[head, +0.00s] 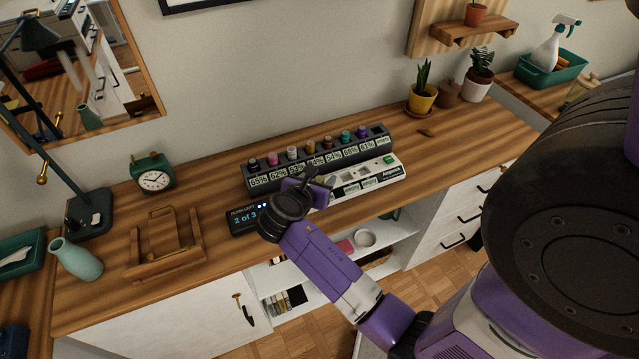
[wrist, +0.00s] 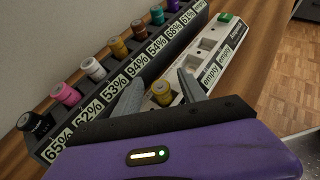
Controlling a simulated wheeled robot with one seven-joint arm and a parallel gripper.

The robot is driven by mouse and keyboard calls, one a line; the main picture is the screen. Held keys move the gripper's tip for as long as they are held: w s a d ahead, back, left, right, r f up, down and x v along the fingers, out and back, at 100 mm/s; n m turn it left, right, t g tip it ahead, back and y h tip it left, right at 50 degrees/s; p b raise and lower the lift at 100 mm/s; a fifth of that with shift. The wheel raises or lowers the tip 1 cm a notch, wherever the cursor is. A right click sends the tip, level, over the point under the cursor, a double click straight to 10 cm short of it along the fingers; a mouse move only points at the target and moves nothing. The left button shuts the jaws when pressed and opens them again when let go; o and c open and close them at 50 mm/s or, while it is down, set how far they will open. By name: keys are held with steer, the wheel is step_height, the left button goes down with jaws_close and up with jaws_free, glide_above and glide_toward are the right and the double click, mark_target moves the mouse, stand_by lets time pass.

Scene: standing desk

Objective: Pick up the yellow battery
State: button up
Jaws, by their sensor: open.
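A yellow battery (wrist: 162,93) stands in a slot of the white tray (wrist: 222,45) in the wrist view. My gripper (wrist: 160,77) is open, with one finger on each side of this battery. I cannot tell whether either finger touches it. Behind the tray is a dark charger rack (head: 250,178) with a row of batteries and percentage labels. It holds a yellow-gold battery (wrist: 119,47), a brown-orange one (wrist: 140,29), and black, pink, white, teal and purple ones. In the head view my gripper (head: 318,178) hides the tray's near end and the battery there.
Potted plants (head: 422,98) stand right. The desk's right part is mostly clear.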

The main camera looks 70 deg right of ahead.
jaws_close()
stand_by(0.4)
